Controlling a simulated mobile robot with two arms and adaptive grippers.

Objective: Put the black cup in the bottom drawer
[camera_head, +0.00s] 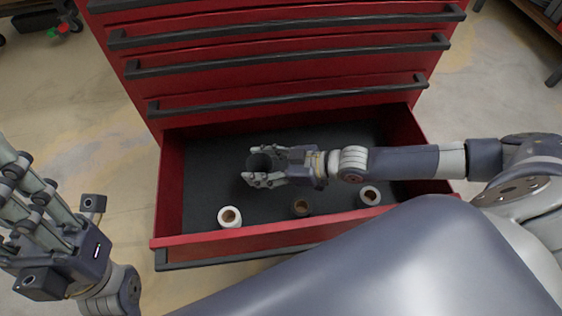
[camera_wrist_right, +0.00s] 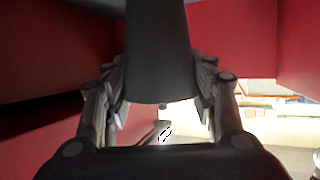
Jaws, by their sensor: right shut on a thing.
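The black cup (camera_head: 257,161) is between the fingers of my right gripper (camera_head: 268,167), which is shut on it. The gripper and cup are over the inside of the open bottom drawer (camera_head: 300,232), near its middle. The fingers hide part of the cup. In the right wrist view the cup (camera_wrist_right: 159,45) stands dark between the two fingers (camera_wrist_right: 160,85); whether it touches the drawer floor cannot be seen. My left gripper (camera_head: 22,190) is at the left edge, outside the drawer; its fingertips run out of view, and nothing shows in it.
A white roll with a brown centre (camera_head: 230,216), a dark brown-topped one (camera_head: 300,207) and another white one (camera_head: 370,195) stand along the drawer's front. The closed red drawers (camera_head: 280,82) with black handles rise behind. The drawer floor left of the cup is clear.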

